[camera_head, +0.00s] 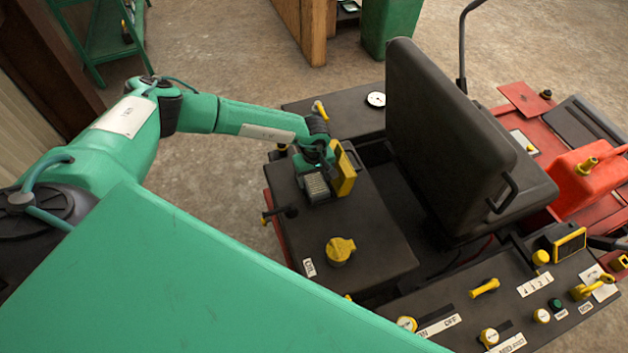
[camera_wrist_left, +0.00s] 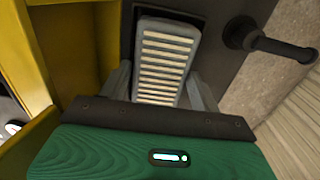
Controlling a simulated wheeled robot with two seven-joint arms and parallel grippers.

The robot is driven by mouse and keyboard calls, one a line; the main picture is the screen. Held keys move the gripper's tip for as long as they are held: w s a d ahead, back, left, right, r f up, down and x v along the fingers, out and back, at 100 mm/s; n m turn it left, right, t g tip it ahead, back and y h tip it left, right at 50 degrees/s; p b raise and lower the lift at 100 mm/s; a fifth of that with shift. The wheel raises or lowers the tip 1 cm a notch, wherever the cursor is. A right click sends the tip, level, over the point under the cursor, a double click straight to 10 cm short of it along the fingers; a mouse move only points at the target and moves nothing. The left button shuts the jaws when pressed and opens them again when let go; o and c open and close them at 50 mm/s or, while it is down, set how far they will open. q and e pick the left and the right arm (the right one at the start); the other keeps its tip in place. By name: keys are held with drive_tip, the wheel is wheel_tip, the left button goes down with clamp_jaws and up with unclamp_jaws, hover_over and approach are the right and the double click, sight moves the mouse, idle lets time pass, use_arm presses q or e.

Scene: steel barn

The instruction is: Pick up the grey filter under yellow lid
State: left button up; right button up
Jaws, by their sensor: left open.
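The grey filter (camera_wrist_left: 165,62), a grey frame with pale pleats, sits in a dark recess in the wrist view. It also shows in the head view (camera_head: 316,188) on the left black panel of the machine. The yellow lid (camera_head: 346,173) stands open beside it; in the wrist view the lid (camera_wrist_left: 72,50) fills the left side. My left gripper (camera_wrist_left: 160,92) is open, with one grey finger on each side of the filter's near end. I cannot tell whether the fingers touch it. Its palm hides the filter's near edge. My right gripper is not in view.
A black lever (camera_wrist_left: 270,42) sticks out to the right of the filter. A yellow cap (camera_head: 340,250) sits on the same panel. The black seat (camera_head: 450,135) rises to the right. A control panel (camera_head: 510,305) with yellow knobs lies in front.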

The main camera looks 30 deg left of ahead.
use_arm(q)
drive_tip(key=shift+f, duration=0.35)
drive_tip(key=shift+c, duration=0.4)
drive_tip(key=c, duration=0.6)
